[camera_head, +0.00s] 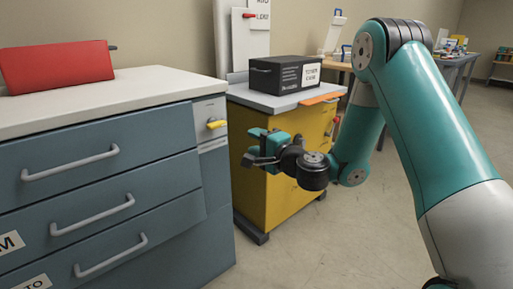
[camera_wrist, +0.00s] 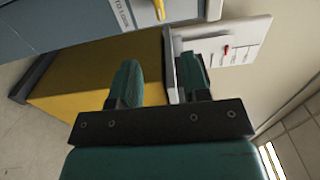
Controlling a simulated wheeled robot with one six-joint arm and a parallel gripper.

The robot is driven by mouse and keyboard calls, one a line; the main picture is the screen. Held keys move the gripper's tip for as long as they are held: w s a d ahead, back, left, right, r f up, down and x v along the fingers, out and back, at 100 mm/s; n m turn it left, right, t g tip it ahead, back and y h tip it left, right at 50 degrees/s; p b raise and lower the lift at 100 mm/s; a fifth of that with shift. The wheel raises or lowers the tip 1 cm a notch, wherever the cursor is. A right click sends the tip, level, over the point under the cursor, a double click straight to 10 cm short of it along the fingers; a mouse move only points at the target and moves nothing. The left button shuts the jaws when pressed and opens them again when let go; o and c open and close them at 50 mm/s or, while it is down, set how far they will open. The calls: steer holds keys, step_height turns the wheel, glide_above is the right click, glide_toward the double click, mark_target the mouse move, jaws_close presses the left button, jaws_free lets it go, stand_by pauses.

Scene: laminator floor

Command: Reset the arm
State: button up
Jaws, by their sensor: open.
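My gripper (camera_head: 258,147) is at the end of my teal and grey arm, in front of the yellow cabinet (camera_head: 290,180) in the head view. The arm bends down from the upper right and the gripper points left. In the wrist view my gripper (camera_wrist: 160,85) has its two teal fingers apart with nothing between them. The yellow cabinet (camera_wrist: 90,80) lies beyond the fingers there.
A blue-grey drawer cabinet (camera_head: 100,195) stands at left, with a red box (camera_head: 55,67) on top and a yellow handle (camera_head: 217,124) on its side panel. A black toner case (camera_head: 285,73) sits on the yellow cabinet. Floor (camera_head: 330,240) is clear in front.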

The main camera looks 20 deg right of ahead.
stand_by(0.3)
steer(key=s+a+r+n+g+y, duration=0.2)
steer(key=s+a+n+g+y, duration=0.1)
steer(key=s+a+n+g, duration=0.45)
steer(key=s+a+r+n+g+y, duration=0.3)
steer(key=s+a+n+g, duration=0.1)
steer(key=s+a+n, duration=0.55)
steer(key=s+d+f+n+g+h, duration=0.1)
steer(key=s+d+n+g+h, duration=0.2)
steer(key=s, duration=0.5)
steer(key=s+d+n+g+h, duration=0.25)
steer(key=s+d+h, duration=0.2)
steer(key=s, duration=0.45)
step_height(320, 180, up, 32)
steer(key=a+p, duration=0.1)
steer(key=p, duration=3.2)
steer(key=shift+w+m, duration=0.35)
steer(key=shift+m, duration=0.1)
